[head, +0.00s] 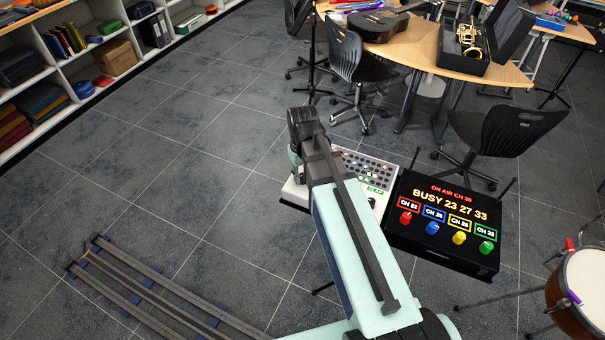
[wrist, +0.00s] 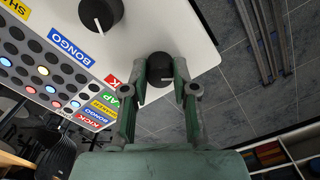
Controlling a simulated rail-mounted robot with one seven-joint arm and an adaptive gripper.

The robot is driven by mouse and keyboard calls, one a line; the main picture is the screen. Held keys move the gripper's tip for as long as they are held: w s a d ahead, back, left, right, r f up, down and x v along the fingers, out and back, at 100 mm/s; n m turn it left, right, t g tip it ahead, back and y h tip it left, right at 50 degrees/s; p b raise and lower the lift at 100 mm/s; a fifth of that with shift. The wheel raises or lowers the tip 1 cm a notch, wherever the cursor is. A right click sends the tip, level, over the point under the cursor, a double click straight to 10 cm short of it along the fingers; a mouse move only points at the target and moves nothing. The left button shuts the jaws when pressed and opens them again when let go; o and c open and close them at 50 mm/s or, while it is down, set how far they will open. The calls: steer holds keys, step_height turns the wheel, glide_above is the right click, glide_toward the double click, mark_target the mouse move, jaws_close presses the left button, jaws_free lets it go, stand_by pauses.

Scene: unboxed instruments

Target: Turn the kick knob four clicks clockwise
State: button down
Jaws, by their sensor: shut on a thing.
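The kick knob (wrist: 160,66) is a small black knob near the edge of a white drum machine panel (wrist: 190,25) in the wrist view. A red label (wrist: 111,80) beside it is partly hidden, with only a K readable. My gripper (wrist: 161,72) has one finger on each side of the knob and is shut on it. A short white pointer line on the knob points toward the right of the picture. In the head view the white panel (head: 350,163) shows past my arm, which hides the knob and the fingertips.
A larger black knob (wrist: 100,14) with a white pointer is near the blue BONGO label (wrist: 70,48). Rows of lit buttons (wrist: 43,71) are at left. A black box (head: 440,215) with a lit display and coloured knobs stands right of the panel. Chairs and tables are behind.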

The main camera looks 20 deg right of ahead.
mark_target(302, 176)
steer(key=m, duration=0.5)
steer(key=shift+m, duration=0.3)
steer(key=m, duration=0.4)
steer(key=shift+f+m, duration=0.1)
steer(key=shift+m, duration=0.3)
steer(key=c, duration=0.9)
jaws_free()
step_height(302, 176, up, 12)
stand_by(0.3)
